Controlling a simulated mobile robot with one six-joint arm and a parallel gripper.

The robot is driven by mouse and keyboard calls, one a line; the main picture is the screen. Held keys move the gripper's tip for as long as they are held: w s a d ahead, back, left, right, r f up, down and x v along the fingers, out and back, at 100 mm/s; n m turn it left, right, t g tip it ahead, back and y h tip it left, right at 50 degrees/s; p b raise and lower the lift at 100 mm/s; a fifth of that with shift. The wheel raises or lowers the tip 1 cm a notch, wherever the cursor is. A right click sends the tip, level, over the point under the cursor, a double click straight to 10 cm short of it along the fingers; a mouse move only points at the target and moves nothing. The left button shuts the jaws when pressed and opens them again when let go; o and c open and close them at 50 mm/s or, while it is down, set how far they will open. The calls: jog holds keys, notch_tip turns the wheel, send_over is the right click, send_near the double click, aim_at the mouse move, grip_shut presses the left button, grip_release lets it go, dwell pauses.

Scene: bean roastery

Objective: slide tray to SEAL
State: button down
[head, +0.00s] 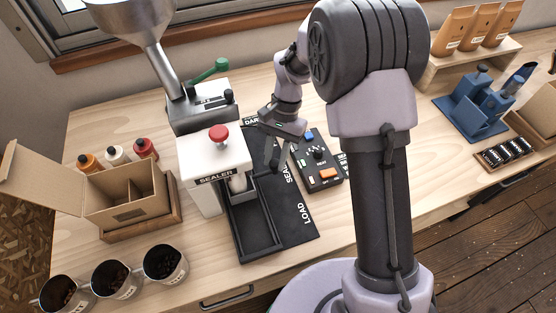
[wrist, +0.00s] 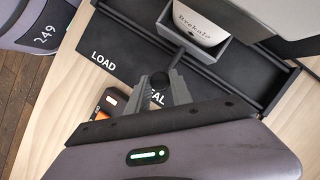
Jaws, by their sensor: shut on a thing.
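A thin rod runs from the tray to a dark knob (wrist: 158,80). My gripper (wrist: 160,88) is shut on this knob. The knob is beside the SEAL label (wrist: 156,99), partly covered by my fingers; the LOAD label (wrist: 103,60) is farther along the plate. In the head view my gripper (head: 274,155) is right of the white sealer (head: 208,155), and the tray is mostly hidden under the sealer's front.
A control box (head: 318,168) with an orange button stands close right of my gripper. An open cardboard box (head: 125,200) and several metal cups (head: 116,279) are at the left. A blue stand (head: 470,105) is at the right. The front of the rail (head: 258,243) is empty.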

jog(key=c, duration=1.1)
grip_release()
jog(key=shift+c, duration=0.2)
jog(key=p+v, duration=0.6)
jog(key=v, duration=1.1)
jog(key=shift+r, duration=0.15)
jog(key=shift+w, duration=0.15)
